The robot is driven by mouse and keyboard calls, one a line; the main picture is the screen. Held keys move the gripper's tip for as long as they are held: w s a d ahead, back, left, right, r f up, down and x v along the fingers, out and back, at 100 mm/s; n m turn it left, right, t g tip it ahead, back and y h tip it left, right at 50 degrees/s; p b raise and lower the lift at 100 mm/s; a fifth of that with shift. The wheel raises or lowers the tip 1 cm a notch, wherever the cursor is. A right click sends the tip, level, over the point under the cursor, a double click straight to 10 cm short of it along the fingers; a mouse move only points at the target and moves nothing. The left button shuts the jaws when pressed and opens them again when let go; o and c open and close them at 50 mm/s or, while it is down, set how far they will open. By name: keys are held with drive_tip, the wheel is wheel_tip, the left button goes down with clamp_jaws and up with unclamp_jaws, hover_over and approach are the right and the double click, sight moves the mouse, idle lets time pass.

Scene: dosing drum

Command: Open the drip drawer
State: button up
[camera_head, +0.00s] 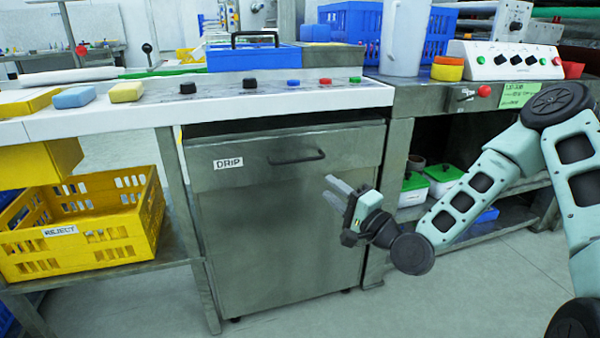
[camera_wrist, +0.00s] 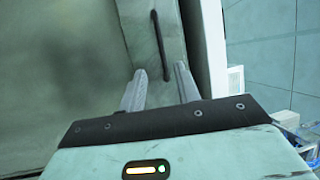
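The drip drawer (camera_head: 255,160) is a grey metal front with a white DRIP label (camera_head: 228,163), at the top of a grey cabinet below the worktop. It looks shut. The fingers look apart from the handle.
A yellow REJECT crate (camera_head: 85,225) stands on a shelf to the left. The worktop (camera_head: 220,97) above carries buttons, sponges and a blue toolbox (camera_head: 253,57). Green-lidded boxes (camera_head: 443,178) sit on the right shelf. The floor (camera_head: 400,300) in front is clear.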

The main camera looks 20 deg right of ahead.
drive_tip(key=b, duration=0.2)
approach(300, 164)
drive_tip(key=w+a+r, duration=0.2)
drive_tip(key=a+r, duration=0.1)
drive_tip(key=w+a+r, duration=0.1)
drive_tip(key=w+a, duration=0.1)
drive_tip(key=shift+a+r, duration=0.2)
drive_tip(key=shift+a, duration=0.05)
clamp_jaws()
